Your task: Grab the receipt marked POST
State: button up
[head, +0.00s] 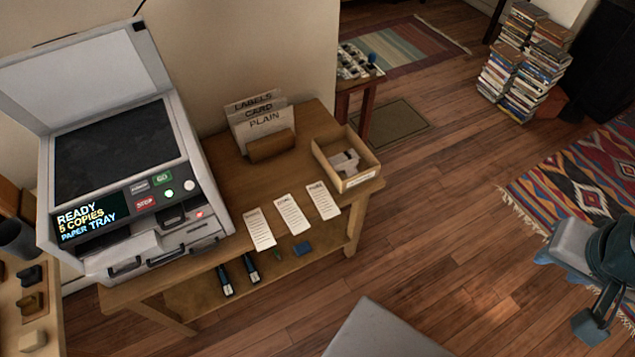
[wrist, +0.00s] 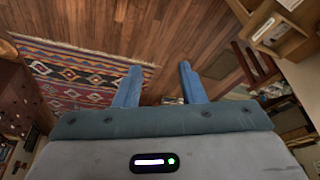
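Three white paper slips lie side by side on the front of the wooden table: a left slip (head: 260,228), a middle slip (head: 292,214) and a right slip (head: 323,200). Each has a printed heading and lines of small text. The headings are too small to read surely, so I cannot tell which is marked POST. My gripper (wrist: 160,69) shows two blue fingers spread apart in the wrist view, with nothing between them. Part of my arm shows at the right edge of the head view, well right of the table and apart from the slips.
A copier (head: 120,150) fills the table's left side. A paper holder (head: 262,132) marked LABELS, CARD and PLAIN stands behind the slips. An open wooden box (head: 365,174) stands to their right. Book stacks (head: 525,65) stand at the back.

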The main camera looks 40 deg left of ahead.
aim_at(325, 205)
jog(key=u, duration=0.8)
jog(key=i, duration=0.85)
jog(key=u, duration=0.8)
